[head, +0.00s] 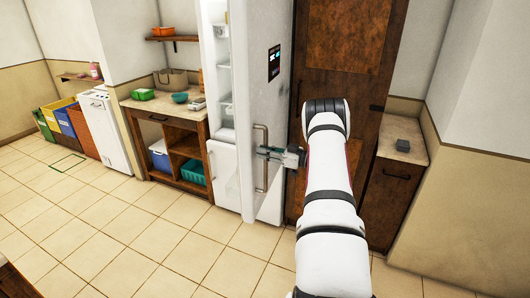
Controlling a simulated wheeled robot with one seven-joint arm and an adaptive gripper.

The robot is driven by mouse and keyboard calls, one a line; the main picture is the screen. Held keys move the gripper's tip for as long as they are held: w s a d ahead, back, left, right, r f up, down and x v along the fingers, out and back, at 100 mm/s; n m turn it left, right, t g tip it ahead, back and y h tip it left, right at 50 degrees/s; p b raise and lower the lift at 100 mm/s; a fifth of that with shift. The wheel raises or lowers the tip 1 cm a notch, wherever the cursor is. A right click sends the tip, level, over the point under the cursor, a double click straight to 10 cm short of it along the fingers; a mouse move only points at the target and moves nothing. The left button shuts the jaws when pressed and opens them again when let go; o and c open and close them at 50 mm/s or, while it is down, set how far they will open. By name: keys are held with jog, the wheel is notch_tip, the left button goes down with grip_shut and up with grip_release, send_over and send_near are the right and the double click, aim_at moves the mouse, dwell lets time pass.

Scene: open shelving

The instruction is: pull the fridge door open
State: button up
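The fridge door (257,100) is a tall light-grey panel seen on its outer face, with a dark display (274,62) high on it. It stands open, and the white fridge interior (222,72) with its shelves shows to its left. The vertical bar handle (262,180) is on the door's outer face. My gripper (268,152) is at the middle of the handle, with its fingers around the bar, and looks shut on it. The fingertips are small in this view. My white arm hides part of what lies behind it.
A wooden shelf unit (170,110) with bowls and bins stands left of the fridge. A tall brown wooden cabinet (345,45) is behind my arm. A low counter (400,140) with a small grey box is at right. The tiled floor (150,240) in front is clear.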

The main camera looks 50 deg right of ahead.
dwell(0.3)
jog(key=v, duration=1.2)
jog(key=shift+s, duration=0.1)
dwell(0.3)
